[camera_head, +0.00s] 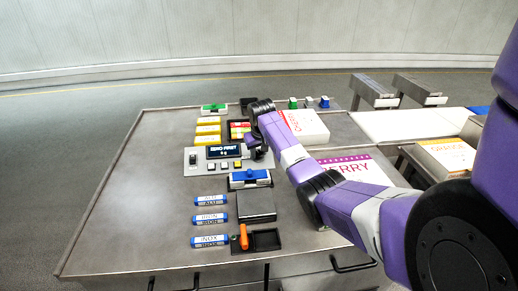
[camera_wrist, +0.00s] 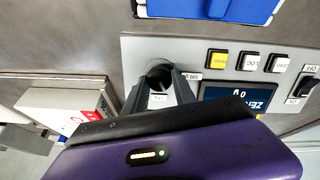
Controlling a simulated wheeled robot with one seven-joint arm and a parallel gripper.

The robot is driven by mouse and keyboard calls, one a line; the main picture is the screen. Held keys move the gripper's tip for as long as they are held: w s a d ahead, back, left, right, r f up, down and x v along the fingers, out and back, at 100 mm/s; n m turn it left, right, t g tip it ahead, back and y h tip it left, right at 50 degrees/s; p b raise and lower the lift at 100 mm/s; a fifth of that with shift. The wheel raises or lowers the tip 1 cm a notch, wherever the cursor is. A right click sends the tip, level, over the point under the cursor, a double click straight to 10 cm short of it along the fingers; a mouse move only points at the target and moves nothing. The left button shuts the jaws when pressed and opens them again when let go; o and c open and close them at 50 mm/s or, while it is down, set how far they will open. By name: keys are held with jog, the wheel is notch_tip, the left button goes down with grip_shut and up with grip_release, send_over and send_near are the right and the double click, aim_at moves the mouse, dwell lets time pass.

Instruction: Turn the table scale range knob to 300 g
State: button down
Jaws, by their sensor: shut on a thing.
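The scale panel (camera_head: 190,167) is a light grey console with a dark display (camera_head: 222,152) reading "ZERO FIRST" and "0 g". In the wrist view the panel (camera_wrist: 140,50) appears upside down. The dark round range knob (camera_wrist: 160,72) sits at the panel's end, beside the display. My gripper (camera_wrist: 160,88) points at the panel with its two dark fingers around the knob, shut on it. The fingers partly cover the knob, so its pointer cannot be read. A small "300" mark (camera_wrist: 189,76) shows beside it. In the head view my gripper (camera_head: 255,150) hides the knob.
Buttons (camera_wrist: 248,60) and a black switch (camera_wrist: 304,87) are on the panel. A blue-topped block (camera_head: 250,177) stands in front. A white-and-red box (camera_head: 304,126) is close to my arm on the right. Labelled blue bars (camera_head: 210,219) lie front left; the table's left side is clear.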

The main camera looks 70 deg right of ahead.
jog(key=n+p, duration=0.3)
jog(key=n, duration=0.3)
jog(key=shift+a+n, duration=0.15)
jog(key=shift+n, duration=0.15)
jog(key=n+p, duration=0.2)
jog(key=n, duration=0.3)
jog(key=shift+f+n, duration=0.1)
jog(key=shift+n, duration=0.3)
jog(key=shift+h, duration=0.3)
jog(key=c, duration=1)
grip_release()
jog(key=shift+v, duration=3.9)
jog(key=shift+w, duration=0.15)
